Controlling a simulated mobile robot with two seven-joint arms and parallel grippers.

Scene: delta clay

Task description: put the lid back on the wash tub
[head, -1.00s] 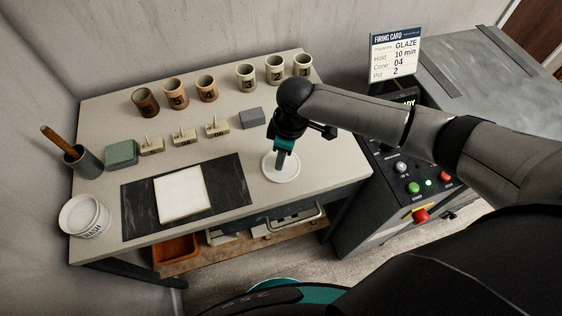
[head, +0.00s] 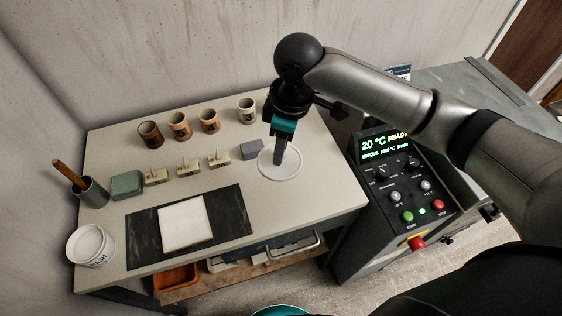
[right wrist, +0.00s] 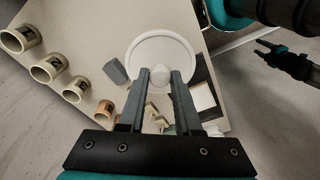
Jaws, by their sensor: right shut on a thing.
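The wash tub (head: 88,246) is a white open tub at the near left corner of the table, its lettering facing front. The white round lid (head: 271,171) is at the table's right side, below my right gripper (head: 280,160). In the right wrist view, the right gripper (right wrist: 160,78) is shut on the knob of the lid (right wrist: 150,48). The lid looks level and slightly above the tabletop.
A white slab (head: 184,224) on a dark mat (head: 142,237) lies between lid and tub. A grey block (head: 253,149), small knobbed blocks (head: 188,168), a green block (head: 127,185), a tool pot (head: 92,192) and several mugs (head: 180,126) stand behind. The kiln panel (head: 400,190) is right.

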